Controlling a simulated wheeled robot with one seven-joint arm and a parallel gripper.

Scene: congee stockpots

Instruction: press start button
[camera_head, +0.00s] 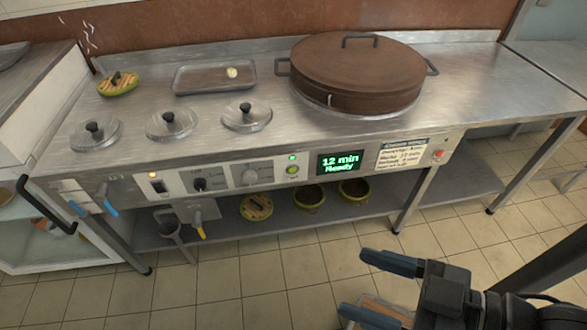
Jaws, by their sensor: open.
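The steel cooking counter has a front control panel (230,179). A round green button (292,170) sits on it below a small lit green light (292,157). To its right a display (340,162) reads "12 min Ready" in green. A round red button (438,154) is at the panel's right end, beside a printed label card (402,152). My gripper (374,288) is open and empty at the lower right, in front of the counter and apart from the panel. Its fingers point left in the picture.
A large brown lidded pot (357,75) stands on the counter. Three small steel lids (172,124) and a tray (214,78) are to its left. Several pots (309,199) stand on the lower shelf. The tiled floor (240,290) before the counter is mostly clear.

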